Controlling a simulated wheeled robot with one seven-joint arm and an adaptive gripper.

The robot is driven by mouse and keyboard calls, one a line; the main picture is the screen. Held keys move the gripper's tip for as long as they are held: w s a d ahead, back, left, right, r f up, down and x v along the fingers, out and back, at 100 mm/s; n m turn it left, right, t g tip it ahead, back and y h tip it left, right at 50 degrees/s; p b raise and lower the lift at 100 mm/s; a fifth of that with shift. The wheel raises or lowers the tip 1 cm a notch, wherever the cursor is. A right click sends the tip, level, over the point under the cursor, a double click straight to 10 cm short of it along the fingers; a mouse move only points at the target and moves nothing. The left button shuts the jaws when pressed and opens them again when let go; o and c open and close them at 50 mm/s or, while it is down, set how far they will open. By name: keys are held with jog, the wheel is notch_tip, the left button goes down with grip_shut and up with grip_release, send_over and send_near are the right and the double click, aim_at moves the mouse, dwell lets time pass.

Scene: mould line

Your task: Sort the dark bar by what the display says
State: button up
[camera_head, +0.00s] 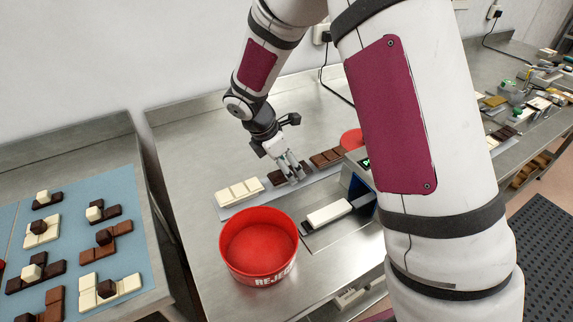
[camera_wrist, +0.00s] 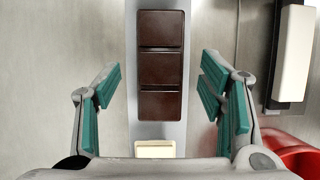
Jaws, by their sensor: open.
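The dark bar (camera_head: 277,179), a dark brown bar of three segments, lies in the middle of a pale strip on the steel table. It fills the centre of the wrist view (camera_wrist: 160,68). My gripper (camera_head: 296,177) is open above it; in the wrist view its teal-padded fingers (camera_wrist: 162,85) are on either side of the bar, apart from it. The display (camera_head: 366,163) shows a little green at its edge; my arm hides most of it and I cannot read it.
A cream bar (camera_head: 240,192) and a milk-brown bar (camera_head: 326,158) flank it on the strip. A red reject bucket (camera_head: 258,270) stands in front. A white bar (camera_head: 329,213) lies beside the blue-sided machine (camera_head: 358,188). Another red container (camera_head: 351,138) is partly hidden behind.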

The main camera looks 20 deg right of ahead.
jog(key=w+v, duration=0.1)
jog(key=v, duration=1.1)
jog(key=s+d+r+m+t+y, duration=0.15)
jog(key=s+d+r+m, duration=0.35)
jog(key=s+r+m, duration=0.65)
jog(key=s+m+t+y, duration=0.2)
jog(key=s+m, duration=0.6)
jog(key=s, duration=0.8)
jog(key=shift+d+r+m+t+y, duration=0.3)
jog(key=shift+d+m+t+y, duration=0.05)
jog(key=shift+d+y, duration=0.2)
jog(key=shift+s, duration=0.15)
